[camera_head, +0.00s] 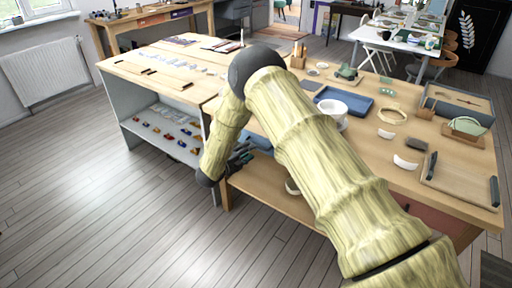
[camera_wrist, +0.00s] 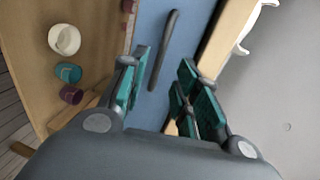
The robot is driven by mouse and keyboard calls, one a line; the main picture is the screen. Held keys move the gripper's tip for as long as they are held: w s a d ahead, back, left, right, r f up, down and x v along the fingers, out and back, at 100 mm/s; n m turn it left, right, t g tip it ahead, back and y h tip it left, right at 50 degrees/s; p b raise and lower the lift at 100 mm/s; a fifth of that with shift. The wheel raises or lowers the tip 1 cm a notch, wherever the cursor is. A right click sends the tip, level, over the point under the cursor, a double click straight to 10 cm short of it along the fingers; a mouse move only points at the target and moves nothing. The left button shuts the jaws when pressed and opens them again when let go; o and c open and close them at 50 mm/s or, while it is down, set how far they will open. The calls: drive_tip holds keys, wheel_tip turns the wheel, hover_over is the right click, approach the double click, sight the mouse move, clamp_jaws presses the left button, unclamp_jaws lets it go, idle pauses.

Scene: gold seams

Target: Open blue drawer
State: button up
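The blue drawer front (camera_wrist: 186,28) fills the upper middle of the wrist view, with a dark bar handle (camera_wrist: 166,45) on it. The drawer also shows as a blue patch (camera_head: 258,141) under the tabletop in the head view, partly hidden by my arm. My gripper (camera_wrist: 163,72) has its teal-padded fingers spread, one on each side of the handle in the picture. I see no finger touching the handle, and its depth between the fingers is hard to tell. In the head view my gripper (camera_head: 240,155) is at the table's front side. The drawer looks closed.
A wooden worktable (camera_head: 388,141) bears a blue tray (camera_head: 352,94), a white cup (camera_head: 331,107) and pottery tools. A lower shelf holds a cream cup (camera_wrist: 64,39) and two small cups near the drawer. A grey-sided bench (camera_head: 150,120) stands left. The floor in front is clear.

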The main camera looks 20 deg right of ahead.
drive_tip(key=shift+p+x, duration=0.35)
drive_tip(key=shift+x, duration=3.2)
drive_tip(key=shift+c, duration=0.4)
clamp_jaws()
